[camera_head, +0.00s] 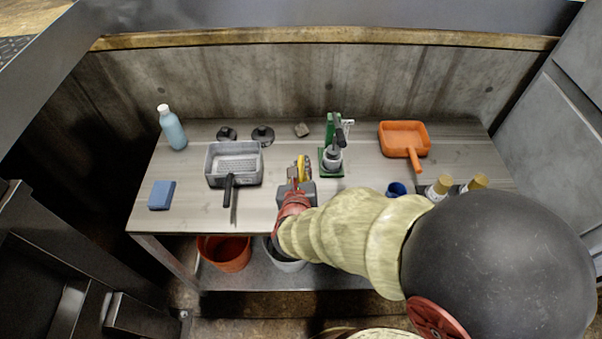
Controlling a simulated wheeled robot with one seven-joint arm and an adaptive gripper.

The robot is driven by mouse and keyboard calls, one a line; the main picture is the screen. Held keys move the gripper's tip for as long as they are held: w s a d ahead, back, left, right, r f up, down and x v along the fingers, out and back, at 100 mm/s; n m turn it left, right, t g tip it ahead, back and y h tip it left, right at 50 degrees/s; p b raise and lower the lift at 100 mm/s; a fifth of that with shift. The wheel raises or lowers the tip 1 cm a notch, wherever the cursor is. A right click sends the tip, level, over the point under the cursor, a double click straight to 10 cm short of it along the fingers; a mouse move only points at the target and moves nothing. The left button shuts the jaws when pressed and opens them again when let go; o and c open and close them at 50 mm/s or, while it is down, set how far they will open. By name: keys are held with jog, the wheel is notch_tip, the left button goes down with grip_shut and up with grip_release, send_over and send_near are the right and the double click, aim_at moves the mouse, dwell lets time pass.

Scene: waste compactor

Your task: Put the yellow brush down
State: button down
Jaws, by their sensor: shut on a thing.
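The yellow brush (301,167) shows as a small yellow piece just past the tip of my gripper, over the middle of the table (185,207). My gripper (298,186) comes in from the front right and is shut on the brush. My red wrist and the gripper hide much of the brush. I cannot tell whether the brush touches the tabletop.
A grey dustpan (234,163) lies left of my gripper. A green stand (331,158) is close on the right. An orange dustpan (403,138), blue cup (395,189), blue sponge (161,195) and blue bottle (172,129) stand farther off. A wall (230,92) closes the back.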

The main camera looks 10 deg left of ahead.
jog(key=shift+f, duration=0.75)
jog(key=shift+f+b, duration=0.25)
jog(key=shift+b, duration=0.15)
jog(key=c, duration=1.8)
grip_release()
jog(key=shift+c, duration=0.2)
jog(key=shift+r, duration=0.2)
